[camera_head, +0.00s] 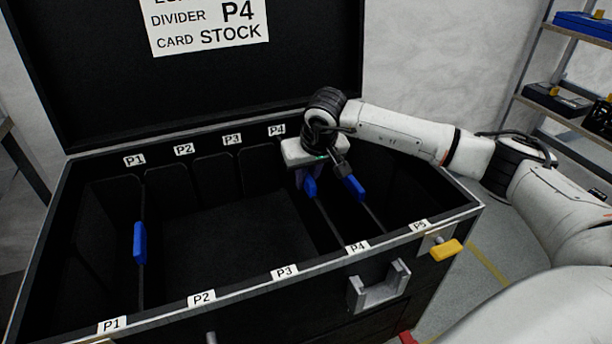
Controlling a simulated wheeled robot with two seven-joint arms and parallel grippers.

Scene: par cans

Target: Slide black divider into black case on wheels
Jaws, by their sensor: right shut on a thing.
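The open black case (62,262) fills the left and middle of the head view, its slots labelled P1 to P5 along the rim. My right gripper (306,180) is over the right part of the case, shut on the blue grip of a black divider (330,224). That divider stands inside the case, its top edge running toward the front P4 label (357,247). The gripper hides its back end, and I cannot tell how deep it sits. A second divider with a blue grip (355,188) stands just right of it, toward P5. My left gripper is not in view.
Another divider with a blue grip (140,242) stands at P1. The raised lid (100,85) carries a sign (207,24) reading "DIVIDER P4 CARD STOCK". The middle bays are empty. A yellow latch (446,250) juts from the front right corner. Shelves (560,105) stand at right.

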